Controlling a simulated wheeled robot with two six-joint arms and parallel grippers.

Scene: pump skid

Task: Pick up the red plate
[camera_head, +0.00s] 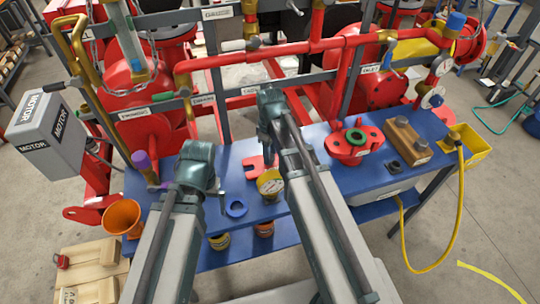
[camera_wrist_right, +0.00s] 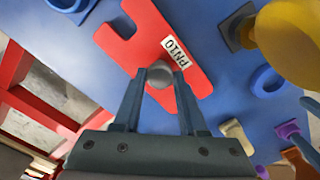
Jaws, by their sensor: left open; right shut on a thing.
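The red plate (camera_head: 252,168) is flat, with a slot cut in one side. It is at the blue bench top, left of the round gauge in the head view. In the right wrist view the plate (camera_wrist_right: 150,45) has a white PN10 label and a grey knob (camera_wrist_right: 160,76). My right gripper (camera_wrist_right: 161,80) is shut on that knob. I cannot tell whether the plate touches the bench. In the head view, my right gripper (camera_head: 268,150) is over the plate and its tips are mostly hidden. My left gripper (camera_head: 216,190) is open over the bench's left part, away from the plate.
Near the plate are the gauge (camera_head: 270,185) and a blue ring (camera_head: 236,209). A red flanged part (camera_head: 355,148) and a wooden block (camera_head: 407,140) stand to the right. An orange funnel (camera_head: 122,217) is at the left end. Red pipes (camera_head: 290,52) run behind the bench.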

